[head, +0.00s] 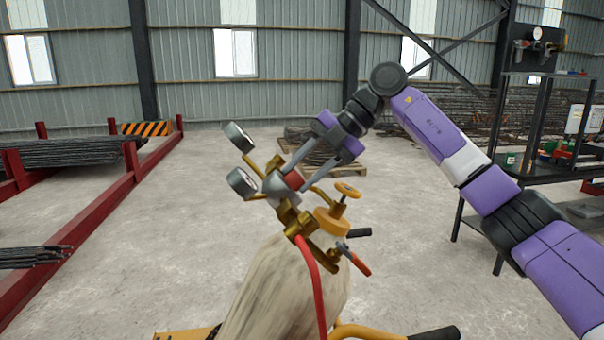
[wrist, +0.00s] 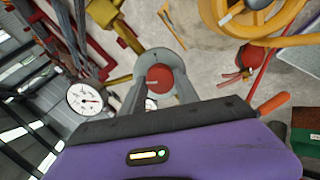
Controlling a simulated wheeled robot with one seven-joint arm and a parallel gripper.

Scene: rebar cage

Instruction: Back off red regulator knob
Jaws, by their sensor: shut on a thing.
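The red regulator knob (head: 294,177) is on the grey round regulator body (head: 278,189), atop a brass valve assembly. In the wrist view the red knob (wrist: 160,77) sits between the two grey fingers of my gripper (wrist: 160,92). In the head view my gripper (head: 305,160) reaches down from the upper right, its fingers shut on the knob's sides. Two round gauges stand to the left, an upper gauge (head: 239,137) and a lower gauge (head: 242,182). One gauge (wrist: 85,98) faces the wrist camera. The fingers hide part of the knob in the head view.
A yellow handwheel (head: 347,190) and a red-handled lever (head: 357,263) are right of the regulator. A red hose (head: 316,290) hangs over a pale cylinder (head: 270,295). Red racks (head: 90,220) stand left, a dark workbench (head: 535,182) right. Open floor lies between.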

